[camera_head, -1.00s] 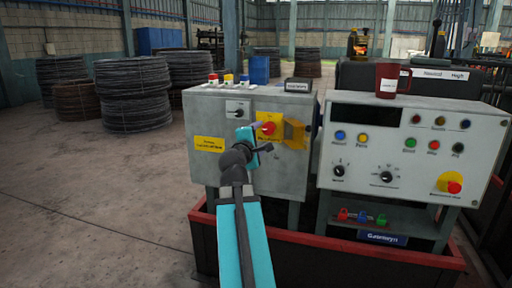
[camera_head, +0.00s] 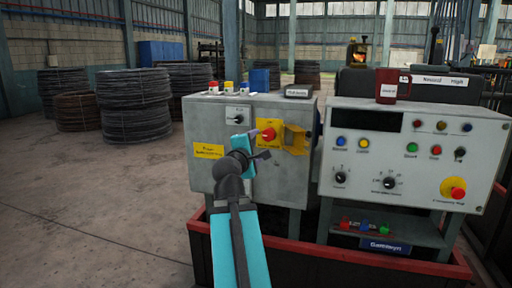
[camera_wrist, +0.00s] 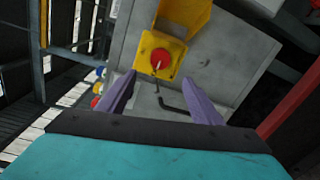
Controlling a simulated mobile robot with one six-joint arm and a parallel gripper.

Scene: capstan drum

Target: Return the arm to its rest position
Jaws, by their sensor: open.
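My arm (camera_head: 240,240) reaches forward from the bottom of the head view, teal with dark joints. My gripper (camera_head: 262,152) is in front of the left grey control box (camera_head: 225,175), near its red knob on a yellow plate (camera_head: 268,131). In the wrist view my gripper (camera_wrist: 160,98) shows two purple fingers spread apart with nothing between them. The red knob (camera_wrist: 161,58) on the yellow plate lies beyond the fingertips, apart from them. A dark bent hook or rod (camera_wrist: 172,106) shows between the fingers against the grey box.
A yellow bracket (camera_head: 296,139) sticks out right of the knob. The right console (camera_head: 410,155) has buttons, dials and a red stop button (camera_head: 454,188). A red mug (camera_head: 387,86) stands on top. A red-edged base (camera_head: 330,250) surrounds the stands. Open floor (camera_head: 90,200) lies left.

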